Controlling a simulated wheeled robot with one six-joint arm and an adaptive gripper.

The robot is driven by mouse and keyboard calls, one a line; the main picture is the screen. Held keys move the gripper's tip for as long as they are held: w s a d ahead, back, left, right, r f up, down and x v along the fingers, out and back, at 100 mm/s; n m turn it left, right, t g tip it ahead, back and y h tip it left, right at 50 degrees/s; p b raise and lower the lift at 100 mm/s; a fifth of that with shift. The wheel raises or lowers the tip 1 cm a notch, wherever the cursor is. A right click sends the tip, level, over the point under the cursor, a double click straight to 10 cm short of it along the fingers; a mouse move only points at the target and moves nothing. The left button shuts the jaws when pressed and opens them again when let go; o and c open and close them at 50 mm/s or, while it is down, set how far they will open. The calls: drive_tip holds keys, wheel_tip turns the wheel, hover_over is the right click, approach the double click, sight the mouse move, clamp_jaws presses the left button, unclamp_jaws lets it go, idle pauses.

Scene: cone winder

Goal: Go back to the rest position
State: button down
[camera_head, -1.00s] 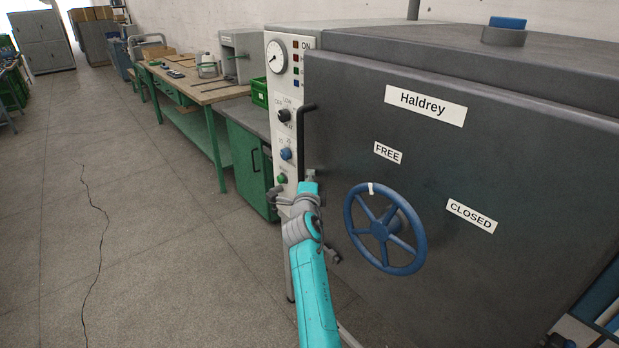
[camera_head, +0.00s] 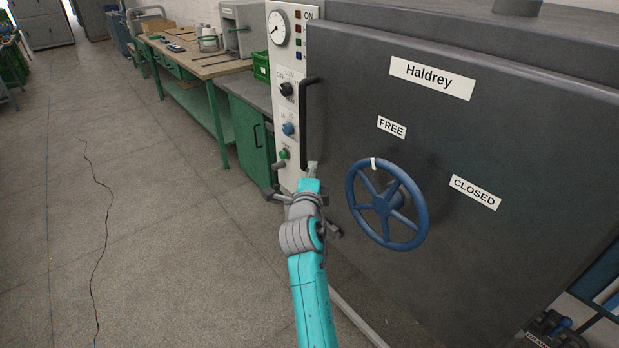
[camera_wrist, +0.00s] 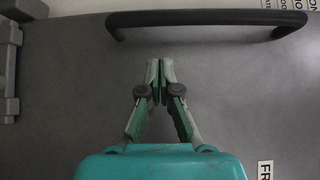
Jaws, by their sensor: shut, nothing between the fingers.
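My gripper (camera_wrist: 160,72) is shut and empty in the wrist view, its fingertips together in front of the grey door (camera_wrist: 225,95). The door's black bar handle (camera_wrist: 205,18) lies just beyond the fingertips, apart from them in the picture. In the head view my turquoise arm reaches up from the bottom, with the gripper end partly hidden by the arm's own wrist, near the lower end of the black handle (camera_head: 304,125). A blue handwheel (camera_head: 387,204) is on the door to the right of my arm, its white mark at the top, nearer the FREE label (camera_head: 391,127) than the CLOSED label (camera_head: 475,192).
The control panel (camera_head: 282,100) with gauge and knobs stands left of the door. A green cabinet (camera_head: 245,140) and a workbench (camera_head: 205,66) stand behind it. The floor (camera_head: 170,240) at left is clear, with a long crack.

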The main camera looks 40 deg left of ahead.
drive_tip(key=s+d+f+n+h, duration=0.1)
drive_tip(key=s+d+f+n, duration=0.15)
drive_tip(key=d+f, duration=0.6)
drive_tip(key=s+d+f+n, duration=0.1)
drive_tip(key=s+d+f, duration=0.3)
drive_tip(key=d+f, duration=0.5)
drive_tip(key=s+d+f+n+h, duration=0.1)
drive_tip(key=s+d+f, duration=0.25)
drive_tip(key=d, duration=0.35)
drive_tip(key=s+d+f+n, duration=0.1)
drive_tip(key=s+d+f, duration=0.1)
drive_tip(key=s+d, duration=0.3)
drive_tip(key=s+d+f+n+h, duration=0.1)
drive_tip(key=s+d+f, duration=0.2)
drive_tip(key=d, duration=0.5)
drive_tip(key=s+d+n+h, duration=0.2)
drive_tip(key=s+d+n, duration=0.1)
drive_tip(key=s+d, duration=1.15)
drive_tip(key=s+d+r+n+h, duration=0.1)
drive_tip(key=s+d+r+h, duration=0.1)
drive_tip(key=s+r, duration=0.3)
drive_tip(key=s+d+r+n+h, duration=0.1)
drive_tip(key=s+d+r, duration=0.3)
drive_tip(key=s, duration=0.9)
drive_tip(key=shift+s+r+g+h, duration=0.3)
drive_tip(key=shift+r+h, duration=0.3)
